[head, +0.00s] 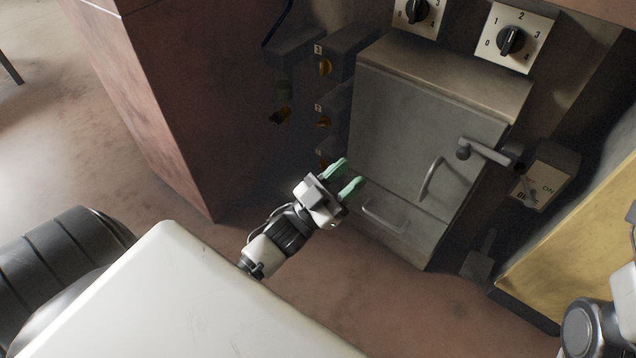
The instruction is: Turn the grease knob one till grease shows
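Several dark blocks with small yellow-orange knobs stand in a column left of the grey cabinet. The upper knob (325,67), the middle knob (324,122) and the lower knob (321,154) each have a small numbered label, too small to read surely, so I cannot tell which is knob one. The lower knob is partly hidden near my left gripper. My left gripper (344,177) has green fingertips, spread apart with nothing between them, just below and right of the lower knob. No grease is distinguishable. My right gripper is out of view; only part of that arm shows at bottom right.
The grey cabinet (425,135) has a curved door handle and a lower drawer handle. Black rotary dials (511,41) sit above it. A lever (487,152) and an ON switch box (545,178) are at right. A rusty column (150,90) stands left. Open floor lies between.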

